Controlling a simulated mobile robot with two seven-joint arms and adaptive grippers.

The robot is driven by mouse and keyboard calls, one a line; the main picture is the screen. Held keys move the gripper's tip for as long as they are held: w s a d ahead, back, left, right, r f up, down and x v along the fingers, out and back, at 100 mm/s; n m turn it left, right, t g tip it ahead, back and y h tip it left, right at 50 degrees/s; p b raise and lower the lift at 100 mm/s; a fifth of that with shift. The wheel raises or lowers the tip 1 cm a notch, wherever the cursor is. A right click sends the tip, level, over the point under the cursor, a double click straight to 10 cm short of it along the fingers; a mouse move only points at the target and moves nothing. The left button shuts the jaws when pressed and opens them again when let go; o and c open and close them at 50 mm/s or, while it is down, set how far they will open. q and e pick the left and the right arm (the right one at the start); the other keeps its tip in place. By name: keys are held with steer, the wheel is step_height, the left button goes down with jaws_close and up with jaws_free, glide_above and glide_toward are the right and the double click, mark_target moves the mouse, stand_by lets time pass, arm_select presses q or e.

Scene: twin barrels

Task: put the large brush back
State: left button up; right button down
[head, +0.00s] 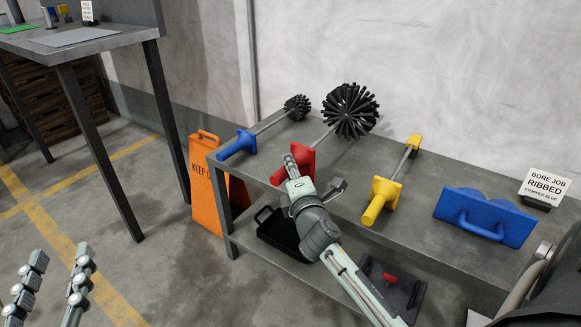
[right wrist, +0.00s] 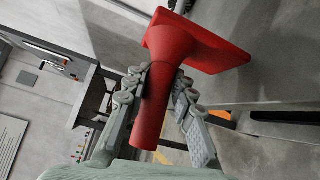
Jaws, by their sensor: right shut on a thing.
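The large brush has a round black bristle head (head: 351,112), a grey shaft and a red handle (head: 302,160). It is over the back left part of the grey bench (head: 400,222); I cannot tell whether it touches the top. My right gripper (head: 293,168) is shut on the red handle. In the right wrist view the red handle (right wrist: 151,110) sits between the fingers of the right gripper (right wrist: 160,85), its flared guard beyond them. My left gripper (head: 58,268) is at the lower left, fingers apart and empty, away from the bench.
A small brush with a blue handle (head: 237,145) lies left of the large brush. A yellow-handled tool (head: 381,199) and a blue block with a handle (head: 485,215) are to the right. A card reads "BORE JOB RIBBED STOPPER BLUE" (head: 546,185). An orange sign (head: 203,190) stands beside the bench.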

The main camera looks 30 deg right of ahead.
steer(key=shift+f, duration=0.25)
steer(key=c, duration=1.2)
jaws_free()
steer(key=shift+f, duration=0.2)
steer(key=v, duration=1.2)
steer(key=shift+r, duration=0.15)
